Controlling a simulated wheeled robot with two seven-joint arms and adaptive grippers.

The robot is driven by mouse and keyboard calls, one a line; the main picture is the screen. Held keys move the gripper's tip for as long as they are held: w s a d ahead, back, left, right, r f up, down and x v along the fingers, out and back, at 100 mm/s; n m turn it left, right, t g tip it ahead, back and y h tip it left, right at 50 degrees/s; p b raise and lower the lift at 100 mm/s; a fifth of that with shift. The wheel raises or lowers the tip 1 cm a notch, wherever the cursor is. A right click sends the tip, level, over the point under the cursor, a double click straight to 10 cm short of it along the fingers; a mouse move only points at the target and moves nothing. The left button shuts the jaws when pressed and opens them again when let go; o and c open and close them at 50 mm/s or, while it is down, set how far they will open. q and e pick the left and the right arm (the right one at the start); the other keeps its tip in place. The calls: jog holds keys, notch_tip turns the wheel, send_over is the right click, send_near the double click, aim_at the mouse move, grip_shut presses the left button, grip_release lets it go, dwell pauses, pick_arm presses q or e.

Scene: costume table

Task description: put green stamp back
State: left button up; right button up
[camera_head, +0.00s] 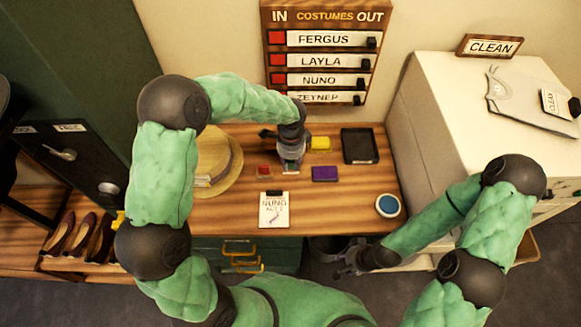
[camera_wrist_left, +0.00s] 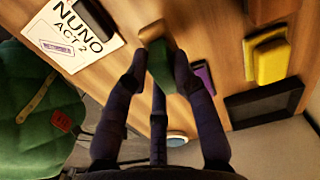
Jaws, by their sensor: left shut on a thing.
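The green stamp (camera_wrist_left: 160,68), a green block with a brown wooden end (camera_wrist_left: 155,33), is between the fingers of my left gripper (camera_wrist_left: 161,82) in the left wrist view. The fingers are shut on it. In the head view my left gripper (camera_head: 291,160) is over the desk, between the red item (camera_head: 263,171) and the purple pad (camera_head: 325,174), and mostly hides the stamp. I cannot tell whether the stamp touches the desk. My right gripper (camera_head: 348,263) is low by the desk's front edge; its fingers are too small to read.
A yellow block (camera_head: 320,143) and a black tray (camera_head: 360,146) are at the back right. The NUNO card (camera_head: 274,209) lies near the front, a straw hat (camera_head: 216,160) to the left, and a blue round item (camera_head: 388,205) at the right. Desk between card and blue item is clear.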

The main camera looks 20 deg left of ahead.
aim_at(291, 167)
pick_arm(q)
jog(key=shift+w+a+f, duration=0.15)
jog(key=shift+w+f, duration=0.15)
jog(key=shift+f, duration=0.1)
jog(key=shift+w+f+b, duration=0.15)
jog(key=shift+f+b, duration=0.25)
jog(key=shift+f, duration=1.25)
jog(key=shift+f, duration=0.1)
jog(key=o, duration=0.9)
jog(key=shift+r, duration=0.2)
notch_tip(291, 167, up, 12)
jog(key=shift+f+p, duration=0.1)
jog(key=shift+p, duration=0.95)
